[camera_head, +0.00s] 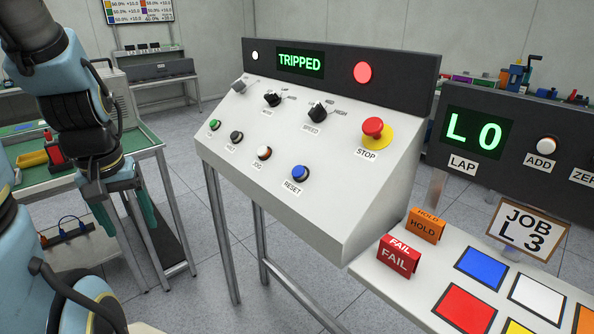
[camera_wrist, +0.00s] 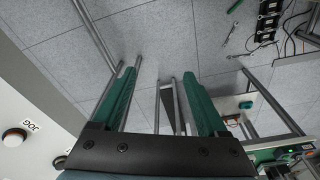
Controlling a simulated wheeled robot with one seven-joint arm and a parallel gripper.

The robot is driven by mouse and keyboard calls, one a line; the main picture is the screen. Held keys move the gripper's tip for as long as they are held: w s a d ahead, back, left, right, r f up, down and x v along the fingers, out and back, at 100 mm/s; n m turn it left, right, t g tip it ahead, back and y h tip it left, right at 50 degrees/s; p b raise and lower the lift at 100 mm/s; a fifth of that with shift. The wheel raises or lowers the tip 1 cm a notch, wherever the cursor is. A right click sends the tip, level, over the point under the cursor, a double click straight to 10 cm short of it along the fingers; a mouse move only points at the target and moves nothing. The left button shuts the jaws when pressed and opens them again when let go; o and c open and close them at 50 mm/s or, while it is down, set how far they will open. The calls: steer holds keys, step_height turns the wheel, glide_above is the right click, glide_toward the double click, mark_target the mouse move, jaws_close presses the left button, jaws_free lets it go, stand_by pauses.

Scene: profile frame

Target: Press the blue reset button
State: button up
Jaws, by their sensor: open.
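The blue reset button (camera_head: 299,172) sits in a dark ring on the sloped white face of the control console (camera_head: 330,200), above a RESET label. My gripper (camera_head: 128,215) hangs at the left in the head view, pointing down, left of the console and well apart from the blue button. In the wrist view my gripper (camera_wrist: 160,78) shows two green fingers spread apart with nothing between them. The console's white JOG button (camera_wrist: 14,136) shows at the left edge there. The blue button is not in the wrist view.
The console display (camera_head: 300,62) reads TRIPPED beside a lit red lamp (camera_head: 363,72). Green, black and white buttons, knobs and a red STOP button (camera_head: 373,127) share the face. A green workbench (camera_head: 80,190) stands at left, a table with coloured squares (camera_head: 405,275) at right.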

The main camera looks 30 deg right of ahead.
jaws_close()
stand_by(0.4)
stand_by(1.0)
